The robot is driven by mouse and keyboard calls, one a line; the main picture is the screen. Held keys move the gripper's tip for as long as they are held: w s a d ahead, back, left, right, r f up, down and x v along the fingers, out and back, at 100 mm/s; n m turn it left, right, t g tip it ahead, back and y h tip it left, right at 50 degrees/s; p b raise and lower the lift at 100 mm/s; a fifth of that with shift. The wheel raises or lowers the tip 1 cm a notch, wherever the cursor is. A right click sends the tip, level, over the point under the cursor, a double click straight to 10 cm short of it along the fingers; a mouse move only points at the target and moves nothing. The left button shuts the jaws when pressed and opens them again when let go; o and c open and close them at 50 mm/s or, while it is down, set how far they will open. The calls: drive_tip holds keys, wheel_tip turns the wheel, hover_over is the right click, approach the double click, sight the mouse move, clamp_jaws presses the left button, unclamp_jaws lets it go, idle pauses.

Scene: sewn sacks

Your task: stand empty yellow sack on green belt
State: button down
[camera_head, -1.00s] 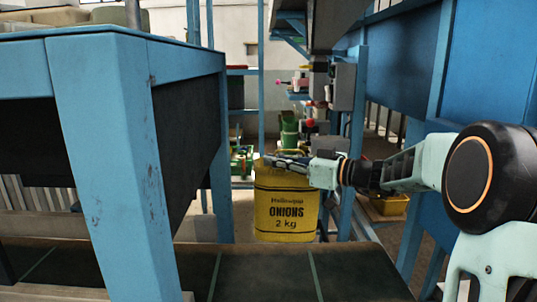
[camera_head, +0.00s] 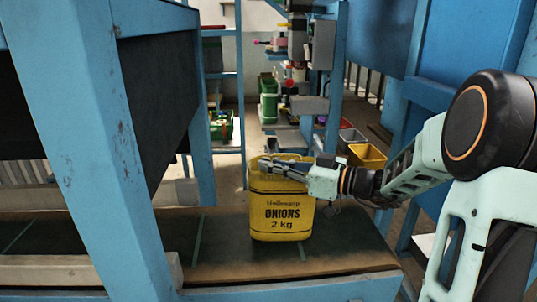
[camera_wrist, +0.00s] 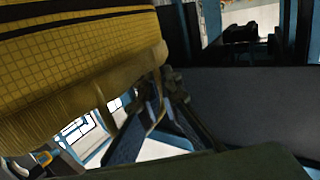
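The yellow sack (camera_head: 282,215), printed "ONIONS 2 kg", is upright in the head view, over the dark green belt (camera_head: 350,240). Its base looks at or very near the belt; I cannot tell if it touches. My gripper (camera_head: 283,168) reaches in from the right at the sack's top edge and appears shut on it. In the wrist view the yellow sack (camera_wrist: 75,60) fills the upper left, with a yellow strip near the dark fingers. The fingertips are partly hidden there.
A blue post (camera_head: 90,150) and a wooden rail (camera_head: 80,270) stand at the left of the belt. A yellow bin (camera_head: 367,156) and other coloured containers are behind. Blue framing rises at the right. The belt right of the sack is bare.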

drive_tip(key=shift+f, duration=0.25)
drive_tip(key=c, duration=2.5)
unclamp_jaws()
drive_tip(key=shift+f, duration=0.35)
drive_tip(key=o, duration=0.3)
drive_tip(key=shift+o, duration=0.2)
drive_tip(key=shift+r, duration=0.1)
drive_tip(key=v, duration=1.2)
drive_tip(key=shift+b, duration=0.3)
drive_tip(key=shift+s, duration=0.1)
